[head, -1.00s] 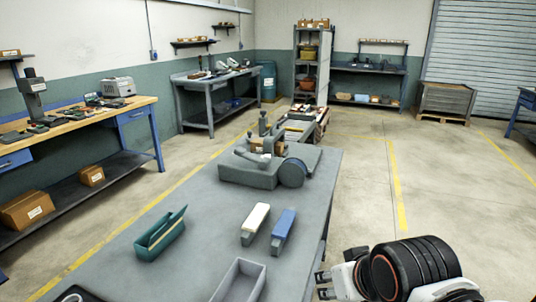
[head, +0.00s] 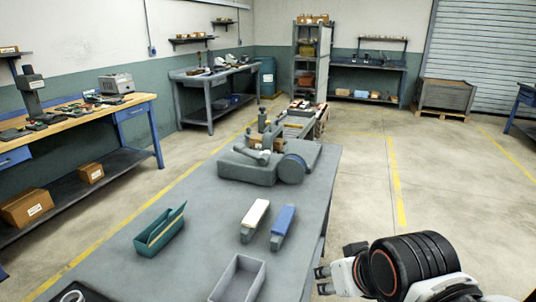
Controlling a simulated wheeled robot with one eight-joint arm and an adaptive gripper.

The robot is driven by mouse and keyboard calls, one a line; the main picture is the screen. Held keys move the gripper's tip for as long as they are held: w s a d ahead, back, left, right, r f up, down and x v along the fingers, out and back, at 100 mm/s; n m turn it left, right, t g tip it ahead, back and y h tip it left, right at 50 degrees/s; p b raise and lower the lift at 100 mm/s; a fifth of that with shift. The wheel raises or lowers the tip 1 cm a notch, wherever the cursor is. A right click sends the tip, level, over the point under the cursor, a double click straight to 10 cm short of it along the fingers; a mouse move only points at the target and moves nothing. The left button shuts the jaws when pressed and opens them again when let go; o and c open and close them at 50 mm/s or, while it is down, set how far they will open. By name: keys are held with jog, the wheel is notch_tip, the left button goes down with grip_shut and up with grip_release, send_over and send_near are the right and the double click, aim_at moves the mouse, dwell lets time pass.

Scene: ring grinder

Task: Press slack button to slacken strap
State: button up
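A grey grinder (head: 249,168) with a round blue-grey wheel at its right end sits toward the far end of the grey table (head: 185,209). I cannot make out a slack button or a strap on it at this size. My gripper (head: 322,281) is at the lower right, beside the table's right edge and well apart from the grinder.
A white-topped block (head: 256,213) and a blue-topped block (head: 284,220) lie nearer on the table. A teal holder (head: 160,231) stands left, and a grey open tray (head: 239,279) at the front.

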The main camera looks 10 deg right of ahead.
grip_shut()
dwell(1.4)
